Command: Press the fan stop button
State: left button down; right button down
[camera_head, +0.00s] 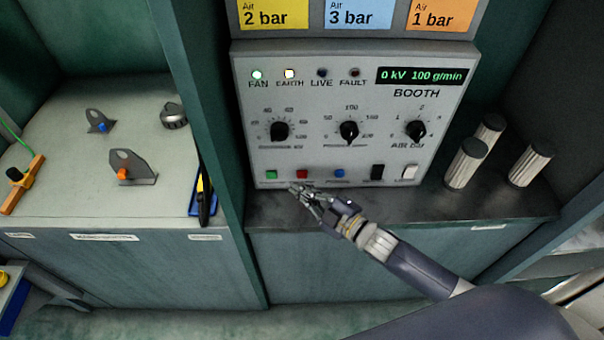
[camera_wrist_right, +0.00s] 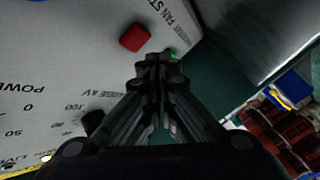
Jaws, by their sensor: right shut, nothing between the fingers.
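The booth control panel (camera_head: 330,105) stands upright on the dark shelf, with the FAN lamp (camera_head: 257,75) lit green. The red button (camera_head: 302,174) sits low on the panel, between a green button (camera_head: 271,174) and a blue button (camera_head: 340,173). In the right wrist view the red button (camera_wrist_right: 135,37) lies beside lettering that reads "FAN ST", partly cut off. My right gripper (camera_head: 295,187) is shut and empty just below the red and green buttons. In the wrist view its fingertips (camera_wrist_right: 158,58) are close to the green button (camera_wrist_right: 172,54), which is mostly hidden. Contact cannot be told. My left gripper is not in view.
Several knobs, a black switch (camera_head: 377,172) and a white switch (camera_head: 409,172) are on the panel. Ribbed cylinders (camera_head: 465,163) stand on the shelf at right. A green partition (camera_head: 208,90) separates the left bench (camera_head: 80,185), which holds brackets and tools.

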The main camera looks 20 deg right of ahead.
jog(key=shift+s+a+r+p, duration=0.1)
jog(key=shift+s+a+p, duration=0.1)
jog(key=shift+s, duration=0.45)
jog(key=shift+s+a+f+p, duration=0.1)
jog(key=shift+s+a+p, duration=0.15)
jog(key=shift+s, duration=0.4)
jog(key=shift+s+a+r+p, duration=0.1)
jog(key=shift+s+a+p, duration=0.1)
jog(key=shift+s, duration=0.45)
